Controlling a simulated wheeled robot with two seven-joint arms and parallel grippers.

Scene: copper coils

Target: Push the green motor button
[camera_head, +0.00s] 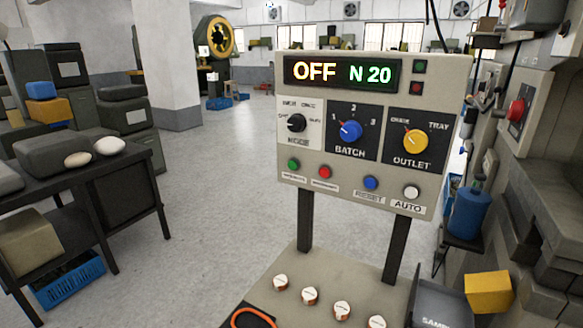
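The control panel (345,130) stands upright on two dark posts in the middle of the head view. Its display (342,73) reads "OFF" in orange and "N 20" in green. A round green button (293,164) sits at the left end of the lower button row; the small label under it is too blurred to read. A red button (324,172), a blue button (371,182) marked RESET and a white button (411,191) marked AUTO follow to its right. Neither of my grippers is in view, and nothing covers the green button.
MODE (297,123), BATCH (350,131) and OUTLET (415,141) knobs sit above the buttons. Several white-capped pieces (309,295) and an orange ring (254,318) lie below. A dark tray (441,304) is at lower right, a dark table (85,178) at left. Open floor lies between.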

